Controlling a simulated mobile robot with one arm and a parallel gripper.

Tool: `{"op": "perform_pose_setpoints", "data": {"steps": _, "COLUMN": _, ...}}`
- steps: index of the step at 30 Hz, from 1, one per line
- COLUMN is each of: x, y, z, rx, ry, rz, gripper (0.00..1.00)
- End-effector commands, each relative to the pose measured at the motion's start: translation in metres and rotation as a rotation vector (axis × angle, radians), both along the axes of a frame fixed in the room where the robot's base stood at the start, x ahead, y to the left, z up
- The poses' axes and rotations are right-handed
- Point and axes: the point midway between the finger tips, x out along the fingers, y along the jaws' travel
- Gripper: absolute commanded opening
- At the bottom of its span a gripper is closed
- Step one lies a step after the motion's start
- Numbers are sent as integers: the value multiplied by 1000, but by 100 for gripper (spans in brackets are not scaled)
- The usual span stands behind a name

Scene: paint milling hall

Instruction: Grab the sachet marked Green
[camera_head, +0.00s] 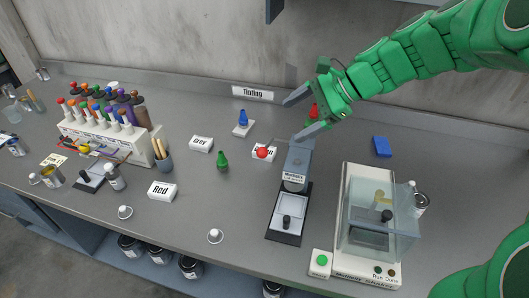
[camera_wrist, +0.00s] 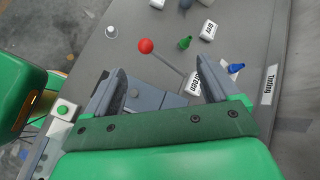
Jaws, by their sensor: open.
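The white sachet marked Green (camera_head: 270,148) lies on the grey bench below my gripper; a red lever knob hides part of its label. In the wrist view the sachet (camera_wrist: 196,84) is beside the right finger, which partly covers it. My gripper (camera_head: 291,120) is open and empty, held above the bench with its fingers pointing left. In the wrist view my gripper (camera_wrist: 158,63) has its fingers wide apart, with the lever rod between them.
The red knob (camera_head: 263,153) tops the lever of a small press (camera_head: 290,190). A Grey sachet (camera_head: 201,144), green bottle (camera_head: 222,160), blue bottle (camera_head: 242,117) and Red sachet (camera_head: 161,191) are nearby. A clear-cased machine (camera_head: 375,225) stands right.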

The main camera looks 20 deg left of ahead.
Motion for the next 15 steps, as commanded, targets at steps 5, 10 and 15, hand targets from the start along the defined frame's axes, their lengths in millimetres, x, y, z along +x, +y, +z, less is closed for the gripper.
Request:
{"op": "perform_pose_setpoints", "data": {"steps": 5, "x": 45, "y": 20, "z": -5, "rx": 84, "ry": 113, "rz": -125, "gripper": 88}}
{"op": "perform_pose_setpoints", "data": {"steps": 10, "x": 89, "y": 33, "z": -8, "rx": 164, "ry": 221, "rz": -248, "gripper": 88}}
{"op": "perform_pose_setpoints", "data": {"steps": 15, "x": 121, "y": 41, "z": -14, "rx": 217, "ry": 308, "rz": -341, "gripper": 88}}
